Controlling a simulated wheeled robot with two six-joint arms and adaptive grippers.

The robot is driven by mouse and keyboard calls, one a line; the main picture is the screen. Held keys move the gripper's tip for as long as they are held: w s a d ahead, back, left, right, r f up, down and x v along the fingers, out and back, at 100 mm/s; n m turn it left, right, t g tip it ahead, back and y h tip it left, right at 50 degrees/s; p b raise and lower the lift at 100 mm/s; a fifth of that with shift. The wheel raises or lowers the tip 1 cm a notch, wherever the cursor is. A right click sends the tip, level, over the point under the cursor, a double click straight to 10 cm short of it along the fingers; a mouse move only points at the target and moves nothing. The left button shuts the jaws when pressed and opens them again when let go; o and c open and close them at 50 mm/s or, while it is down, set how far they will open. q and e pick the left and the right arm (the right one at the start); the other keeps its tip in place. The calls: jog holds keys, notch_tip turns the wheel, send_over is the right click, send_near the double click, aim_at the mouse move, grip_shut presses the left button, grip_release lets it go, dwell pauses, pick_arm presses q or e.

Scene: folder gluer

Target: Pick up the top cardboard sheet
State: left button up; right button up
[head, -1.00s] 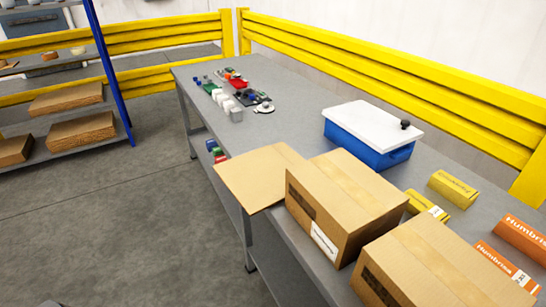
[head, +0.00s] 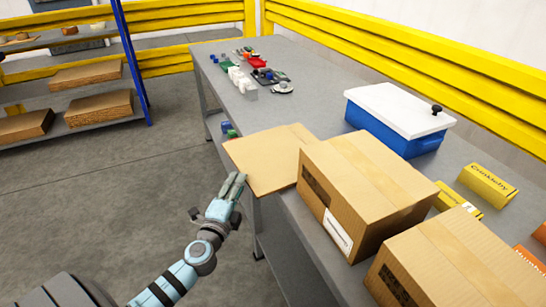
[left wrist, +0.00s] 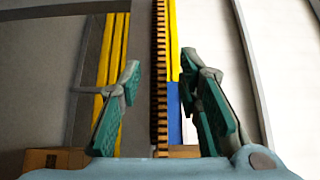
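A flat brown cardboard sheet (head: 268,158) lies at the table's left edge, partly overhanging it, beside a closed carton. I cannot tell whether more sheets lie under it. My left gripper (head: 235,180) is at the sheet's near left edge, its fingers pointing toward it. In the left wrist view the gripper (left wrist: 160,72) is open, and the sheet's ribbed edge (left wrist: 160,80) runs upright in the picture between the two green-padded fingers. Neither finger visibly touches it. My right gripper is not in view.
Two closed cartons (head: 375,185) (head: 465,265) stand right of the sheet on the grey table (head: 315,85). A blue bin with a white lid (head: 395,140) stands behind. Small yellow boxes (head: 487,184) are at right. Floor left of the table is clear.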

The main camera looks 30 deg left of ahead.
aim_at(243, 164)
pick_arm(q)
jog(key=x, duration=0.4)
jog(key=a+x, duration=0.1)
jog(key=x, duration=0.3)
jog(key=shift+s+a+r, duration=0.1)
jog(key=shift+s, duration=0.05)
jog(key=shift+w, duration=0.3)
grip_shut()
